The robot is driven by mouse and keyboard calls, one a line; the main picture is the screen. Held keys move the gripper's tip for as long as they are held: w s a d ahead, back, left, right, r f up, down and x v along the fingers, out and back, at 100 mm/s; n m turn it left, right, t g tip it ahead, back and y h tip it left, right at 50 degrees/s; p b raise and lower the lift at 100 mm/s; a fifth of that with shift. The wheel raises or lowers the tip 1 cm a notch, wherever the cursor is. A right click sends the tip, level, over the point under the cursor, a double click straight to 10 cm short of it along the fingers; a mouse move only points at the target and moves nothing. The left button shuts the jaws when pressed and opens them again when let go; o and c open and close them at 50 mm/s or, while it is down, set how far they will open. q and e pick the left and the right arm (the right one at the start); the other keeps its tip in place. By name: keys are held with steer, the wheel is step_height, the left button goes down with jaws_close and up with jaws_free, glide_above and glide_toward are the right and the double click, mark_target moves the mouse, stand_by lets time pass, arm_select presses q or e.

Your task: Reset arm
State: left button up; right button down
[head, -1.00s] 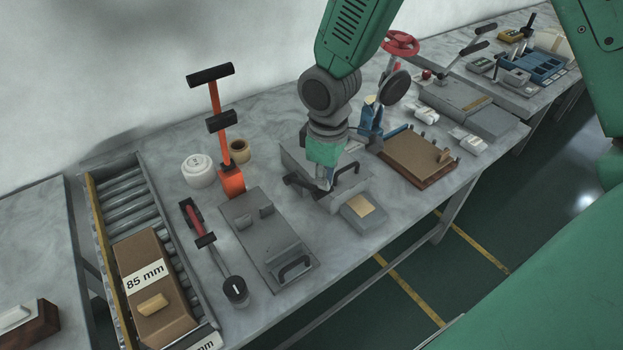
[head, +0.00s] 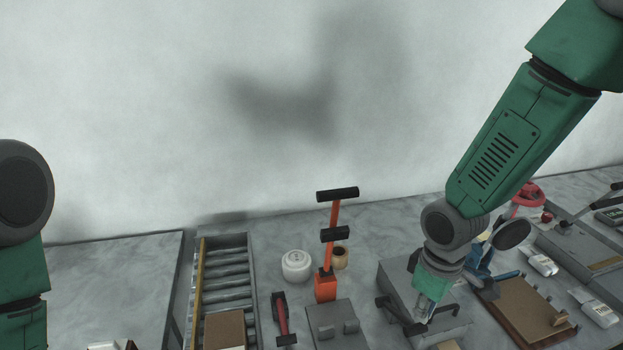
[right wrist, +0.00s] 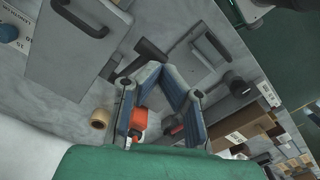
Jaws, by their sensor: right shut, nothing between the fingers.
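My right arm comes in from the right in the head view. My right gripper (head: 418,326) is low over a grey block with black handles (head: 397,276) on the marble bench, and its arm partly hides the block. In the right wrist view its two blue-grey fingers (right wrist: 161,72) lean together at the tips, with nothing held. My left arm (head: 22,290) shows at the left edge of the head view. Its gripper is below the picture, out of sight.
An orange stand with black bars (head: 326,287) rises left of the right arm, near a white roll (head: 296,265) and a tan roll (head: 340,258). A roller conveyor (head: 227,270) stands farther left. A brown board (head: 522,308) and a red wheel (head: 528,194) are at the right.

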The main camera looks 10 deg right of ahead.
steer(key=s+d+f+m, duration=0.1)
steer(key=s+f+m, duration=0.3)
steer(key=s+f, duration=0.65)
steer(key=s+d+f+m, duration=0.25)
steer(key=s+f, duration=0.45)
steer(key=s, duration=0.7)
arm_select(q)
step_height(320, 180, down, 14)
steer(key=b, duration=1.3)
steer(key=shift+d+r+b, duration=0.15)
steer(key=shift+r+b, duration=0.05)
steer(key=shift+b, duration=0.1)
arm_select(e)
steer(key=w+a+f, duration=0.1)
steer(key=w+f, duration=0.2)
steer(key=f, duration=0.9)
steer(key=shift+a+f+t, duration=0.25)
steer(key=shift+a+t, duration=0.05)
steer(key=shift+a, duration=0.1)
steer(key=shift+w, duration=0.1)
steer(key=shift+w+a, duration=0.1)
